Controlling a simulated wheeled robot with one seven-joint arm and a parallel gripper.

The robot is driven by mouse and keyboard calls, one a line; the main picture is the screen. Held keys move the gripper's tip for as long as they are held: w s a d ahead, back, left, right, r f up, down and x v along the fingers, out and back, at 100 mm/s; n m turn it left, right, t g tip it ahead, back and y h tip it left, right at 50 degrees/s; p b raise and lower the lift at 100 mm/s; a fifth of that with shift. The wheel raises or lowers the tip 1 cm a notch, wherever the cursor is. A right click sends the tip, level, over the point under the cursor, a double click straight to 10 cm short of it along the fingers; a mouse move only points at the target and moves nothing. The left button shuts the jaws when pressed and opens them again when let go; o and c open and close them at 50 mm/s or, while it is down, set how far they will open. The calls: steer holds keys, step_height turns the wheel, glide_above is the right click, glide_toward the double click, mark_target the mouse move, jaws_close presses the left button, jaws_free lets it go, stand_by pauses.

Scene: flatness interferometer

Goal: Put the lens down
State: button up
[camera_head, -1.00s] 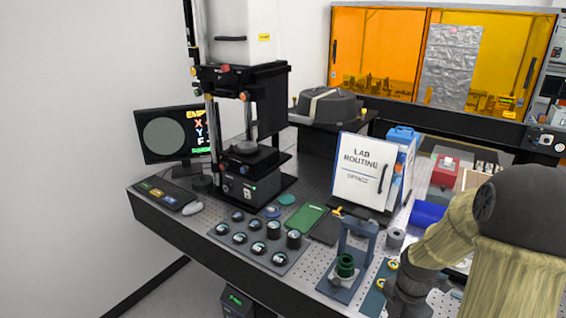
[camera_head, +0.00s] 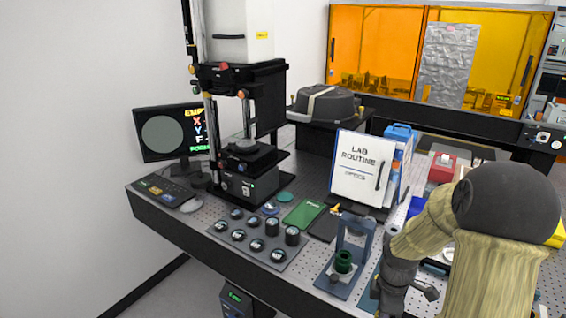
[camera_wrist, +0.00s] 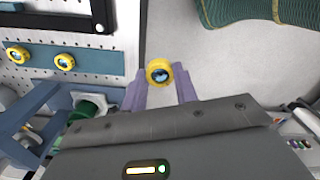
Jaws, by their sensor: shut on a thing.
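The lens (camera_wrist: 159,72), a small dark glass disc in a yellow ring mount, sits between the tips of my gripper (camera_wrist: 161,82) in the wrist view. The two purple fingers are shut on it, one on each side. It appears over a plain pale grey surface, but its height above it is hard to tell. In the head view my arm reaches down at the right, and the held lens cannot be made out there.
A blue stand (camera_head: 352,247) with a green cup (camera_head: 343,262) is close to my wrist. Several dark-mounted optics sit on a grey tray (camera_head: 268,254). A white Lab Routine binder (camera_head: 360,168) stands behind.

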steer(key=w+a+f+m, duration=0.1)
steer(key=w+a+m, duration=0.2)
steer(key=m, duration=0.6)
steer(key=w+a+f+m, duration=0.1)
steer(key=w+a+m, duration=0.2)
steer(key=a+m, duration=0.3)
steer(key=m, duration=0.3)
steer(key=shift+w+a+f+m, duration=0.15)
steer(key=shift+a+f+m, duration=0.1)
steer(key=shift+m, duration=0.05)
steer(key=f+n, duration=0.1)
steer(key=f, duration=0.1)
steer(key=w+f+n, duration=0.1)
steer(key=f, duration=0.1)
steer(key=f+n, duration=0.1)
steer(key=f, duration=0.1)
steer(key=shift+w, duration=0.35)
steer(key=shift+a+n, duration=0.1)
steer(key=shift+n, duration=0.2)
